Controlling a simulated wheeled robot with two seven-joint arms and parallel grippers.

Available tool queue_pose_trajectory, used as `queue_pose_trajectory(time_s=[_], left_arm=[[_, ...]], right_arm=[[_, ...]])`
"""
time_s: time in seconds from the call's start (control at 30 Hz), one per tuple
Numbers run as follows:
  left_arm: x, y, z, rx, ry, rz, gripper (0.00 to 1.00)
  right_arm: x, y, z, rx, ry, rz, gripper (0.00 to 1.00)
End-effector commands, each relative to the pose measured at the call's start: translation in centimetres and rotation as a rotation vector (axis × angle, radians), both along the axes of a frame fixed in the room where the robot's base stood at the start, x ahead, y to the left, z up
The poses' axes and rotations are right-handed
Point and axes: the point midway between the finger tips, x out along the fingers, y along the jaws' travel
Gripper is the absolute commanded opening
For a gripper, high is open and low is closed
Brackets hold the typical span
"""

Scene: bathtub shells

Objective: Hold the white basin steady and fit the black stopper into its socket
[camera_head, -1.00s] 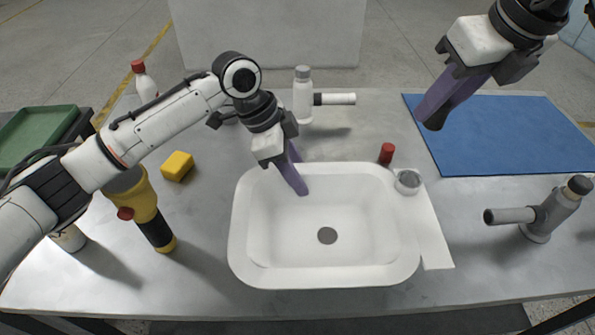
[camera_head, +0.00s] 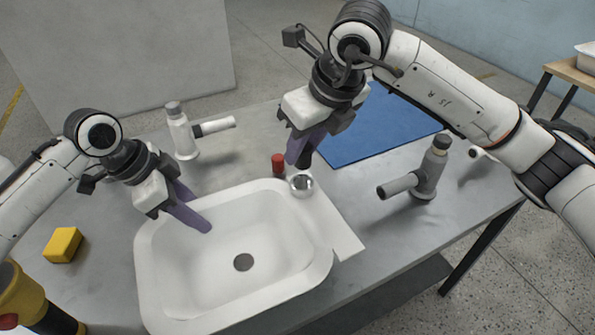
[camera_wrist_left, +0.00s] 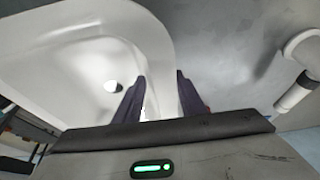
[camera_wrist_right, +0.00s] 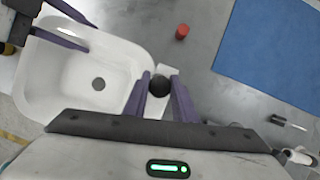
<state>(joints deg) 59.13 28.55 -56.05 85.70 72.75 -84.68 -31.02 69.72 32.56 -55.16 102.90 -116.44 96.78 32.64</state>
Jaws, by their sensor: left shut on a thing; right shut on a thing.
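The white basin (camera_head: 150,255) sits on the grey table, with a dark round drain (camera_head: 243,262) in its floor. My left gripper (camera_head: 190,212) is shut on its back rim; the left wrist view shows the rim (camera_wrist_left: 158,62) between the purple fingers. My right gripper (camera_head: 300,150) is shut on the black stopper (camera_head: 304,158), which also shows in the right wrist view (camera_wrist_right: 159,86). The stopper is above and slightly behind a round silver socket (camera_head: 301,187) at the basin's back right corner, apart from it. In the right wrist view the stopper hides the socket.
A red cylinder (camera_head: 278,164) stands close behind the socket. A blue mat (camera_head: 375,140) lies at the back right. A grey fitting (camera_head: 424,175) stands right of the basin, a white one (camera_head: 184,138) behind it. A yellow block (camera_head: 63,245) lies left.

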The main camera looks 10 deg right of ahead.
Motion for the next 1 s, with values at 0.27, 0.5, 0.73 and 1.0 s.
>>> queue_pose_trajectory(time_s=[0.27, 0.5, 0.73, 1.0], left_arm=[[0.0, 0.0, -0.2, 0.002, 0.000, 0.000, 0.19], [0.0, 0.0, -0.2, 0.003, 0.001, 0.000, 0.19], [0.0, 0.0, -0.2, 0.002, 0.000, -0.001, 0.19], [0.0, 0.0, -0.2, 0.002, 0.001, -0.001, 0.20]], right_arm=[[0.0, 0.0, -2.9, -0.001, 0.000, 0.002, 0.03], [-0.1, 0.0, -6.0, -0.002, 0.001, 0.002, 0.03], [-0.2, 0.0, -6.4, -0.003, 0.006, 0.003, 0.03], [-0.3, 0.1, -7.2, -0.004, 0.014, 0.004, 0.35]])
